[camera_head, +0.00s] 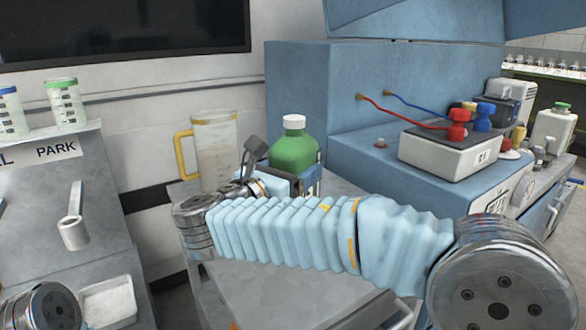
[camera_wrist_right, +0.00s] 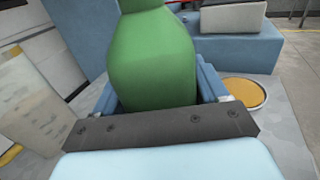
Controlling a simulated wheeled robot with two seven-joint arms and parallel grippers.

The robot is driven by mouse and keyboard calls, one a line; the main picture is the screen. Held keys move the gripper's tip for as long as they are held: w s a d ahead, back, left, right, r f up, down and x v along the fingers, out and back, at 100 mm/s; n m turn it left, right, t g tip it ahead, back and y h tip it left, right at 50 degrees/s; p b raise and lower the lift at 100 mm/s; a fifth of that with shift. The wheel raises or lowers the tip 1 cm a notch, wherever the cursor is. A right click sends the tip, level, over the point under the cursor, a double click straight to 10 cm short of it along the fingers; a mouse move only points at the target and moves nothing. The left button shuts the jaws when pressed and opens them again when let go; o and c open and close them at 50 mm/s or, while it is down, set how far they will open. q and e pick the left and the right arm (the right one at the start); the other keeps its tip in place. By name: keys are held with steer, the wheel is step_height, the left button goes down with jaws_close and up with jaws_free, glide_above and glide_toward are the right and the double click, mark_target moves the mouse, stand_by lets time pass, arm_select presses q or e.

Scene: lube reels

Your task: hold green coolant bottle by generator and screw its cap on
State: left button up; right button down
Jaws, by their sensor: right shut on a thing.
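The green coolant bottle (camera_head: 293,153) stands upright on the grey worktop beside the blue cabinet. A white cap (camera_head: 294,122) sits at its top; I cannot tell whether it is screwed tight. My right gripper (camera_head: 290,180) is shut on the bottle's lower body, with the arm crossing in front. In the right wrist view the green bottle (camera_wrist_right: 158,60) fills the middle between the blue jaws, and its top is cut off. My left gripper is not in view. No generator can be told for certain.
A clear jug (camera_head: 215,150) with a yellow handle stands left of the bottle. A blue cabinet (camera_head: 350,170) rises close on the right, with a white box (camera_head: 450,150) with red and blue terminals on it. A yellow disc (camera_wrist_right: 243,93) lies right of the bottle.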

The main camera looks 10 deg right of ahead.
jaws_free()
steer(key=v, duration=1.2)
steer(key=shift+r, duration=0.15)
